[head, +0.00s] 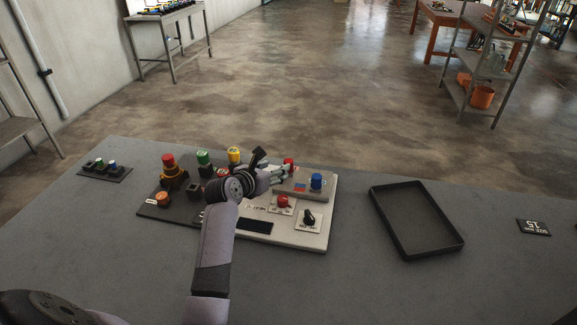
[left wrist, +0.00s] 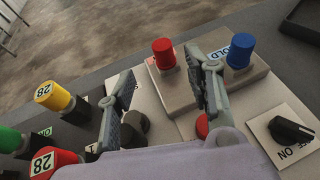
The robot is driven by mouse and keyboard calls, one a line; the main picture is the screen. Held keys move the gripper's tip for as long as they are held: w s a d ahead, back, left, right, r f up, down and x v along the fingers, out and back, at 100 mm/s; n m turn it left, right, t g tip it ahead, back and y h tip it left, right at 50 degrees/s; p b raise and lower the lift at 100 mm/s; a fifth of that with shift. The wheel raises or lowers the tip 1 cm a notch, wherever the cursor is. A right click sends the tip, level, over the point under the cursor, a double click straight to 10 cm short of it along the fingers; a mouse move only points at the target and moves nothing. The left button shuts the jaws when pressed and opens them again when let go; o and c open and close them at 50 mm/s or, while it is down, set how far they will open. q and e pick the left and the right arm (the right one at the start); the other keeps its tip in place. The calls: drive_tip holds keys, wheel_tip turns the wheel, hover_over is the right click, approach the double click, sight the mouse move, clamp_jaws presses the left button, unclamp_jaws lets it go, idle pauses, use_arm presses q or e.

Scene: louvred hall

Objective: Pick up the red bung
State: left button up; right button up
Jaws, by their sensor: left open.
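A red bung (left wrist: 163,52) stands upright in the raised grey block (left wrist: 180,88), beside a blue bung (left wrist: 240,50). In the head view the red bung (head: 289,162) is partly covered by my left gripper (head: 283,168), and the blue bung (head: 317,181) stands to its right. My left gripper is open. In the left wrist view its two fingers (left wrist: 160,66) stand apart, with the red bung beyond and between their tips. I see no contact with the bung. My right gripper is not in view.
The panel carries red (head: 168,159), green (head: 203,157) and yellow (head: 234,154) caps, an orange cap (head: 162,199), a red button (head: 282,202) and a black knob (head: 309,217). An empty black tray (head: 447,247) lies to the right. The table between is clear.

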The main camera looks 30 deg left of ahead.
sight(289, 160)
use_arm(q)
drive_tip(key=shift+d+p+x, duration=0.2)
drive_tip(key=shift+p+x, duration=0.1)
drive_tip(key=shift+x, duration=4.6)
drive_tip(key=shift+r, duration=0.1)
drive_tip(key=shift+c, duration=0.6)
clamp_jaws()
drive_tip(key=shift+r, duration=0.55)
wheel_tip(289, 160, up, 19)
drive_tip(key=b, duration=0.1)
drive_tip(key=shift+f, duration=0.1)
